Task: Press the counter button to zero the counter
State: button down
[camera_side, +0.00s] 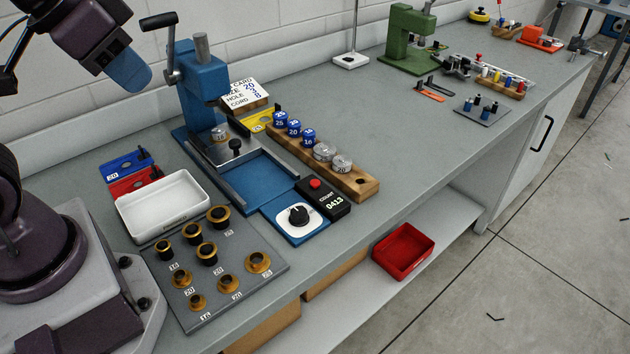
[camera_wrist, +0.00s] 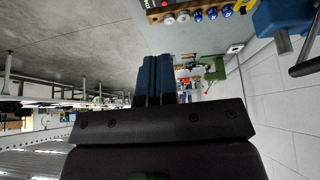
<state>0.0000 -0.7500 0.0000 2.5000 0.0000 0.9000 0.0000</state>
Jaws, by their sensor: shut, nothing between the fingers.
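The counter (camera_side: 327,199) is a small black box on the bench in the side view. It is labelled COUNT and its display reads 0413. Its red round button (camera_side: 315,183) sits on the box's upper left end, with nothing touching it. My gripper (camera_side: 136,80) is at the upper left of the side view, high above the bench and well away from the counter. Its blue fingers also show in the wrist view (camera_wrist: 155,76), shut against each other with nothing held. The wrist view shows only a cut-off dark edge near its top, perhaps the counter.
A blue press (camera_side: 199,88) with a lever stands between my gripper and the counter. A white knob panel (camera_side: 299,217) adjoins the counter. A wooden block (camera_side: 365,185) with several cylinders lies behind it. A white tray (camera_side: 170,205) and a grey bushing plate (camera_side: 190,311) lie to the left.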

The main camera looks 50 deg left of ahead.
jog(key=m+t+y, duration=0.1)
jog(key=m+t, duration=0.3)
jog(key=m, duration=0.4)
send_over(316, 184)
notch_tip(316, 184, down, 20)
jog(key=shift+f, duration=0.2)
jog(key=shift+f, duration=0.15)
jog(key=shift+f, duration=4.3)
jog(key=shift+f, duration=0.1)
